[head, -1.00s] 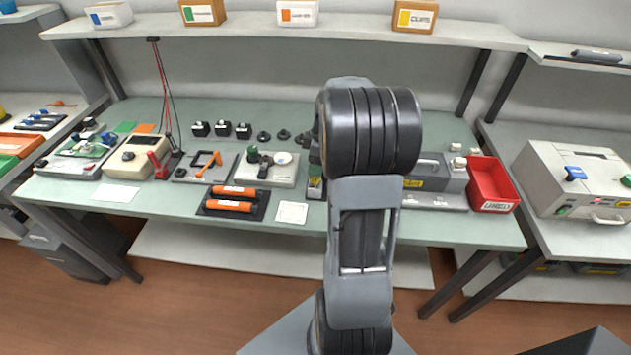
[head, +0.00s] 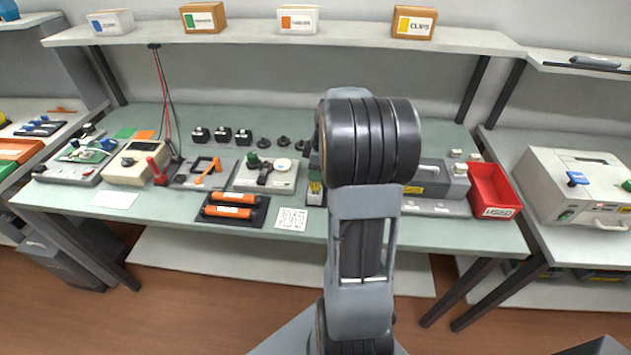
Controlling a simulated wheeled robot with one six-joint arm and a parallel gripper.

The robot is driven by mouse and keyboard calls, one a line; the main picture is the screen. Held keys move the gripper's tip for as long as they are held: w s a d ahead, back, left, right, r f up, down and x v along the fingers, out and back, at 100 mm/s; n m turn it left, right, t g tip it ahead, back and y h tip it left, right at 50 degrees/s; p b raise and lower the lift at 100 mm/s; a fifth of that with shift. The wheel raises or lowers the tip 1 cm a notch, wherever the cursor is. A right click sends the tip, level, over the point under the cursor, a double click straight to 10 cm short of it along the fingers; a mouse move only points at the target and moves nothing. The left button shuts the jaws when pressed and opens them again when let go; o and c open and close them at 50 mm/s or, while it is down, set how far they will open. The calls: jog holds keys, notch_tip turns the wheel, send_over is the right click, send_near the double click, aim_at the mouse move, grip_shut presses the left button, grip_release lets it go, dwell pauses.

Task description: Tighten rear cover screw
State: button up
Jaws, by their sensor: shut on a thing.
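My own arm rises in the middle of the head view and covers part of the bench. My gripper is hidden behind it, so its jaws and anything in them do not show. A grey unit (head: 433,176) with a yellow label sits just right of the arm on the green bench, its left part hidden by the arm. I cannot make out a rear cover or a screw on it.
A red bin (head: 492,188) marked "USED" stands at the right end of the green bench (head: 160,222). A large beige machine (head: 575,180) occupies the right bench.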

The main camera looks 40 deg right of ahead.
jog(key=shift+r+p, duration=0.75)
jog(key=shift+r, duration=0.4)
jog(key=shift+c, duration=0.2)
dwell(0.7)
jog(key=shift+r+p, duration=1.55)
jog(key=shift+r, duration=0.85)
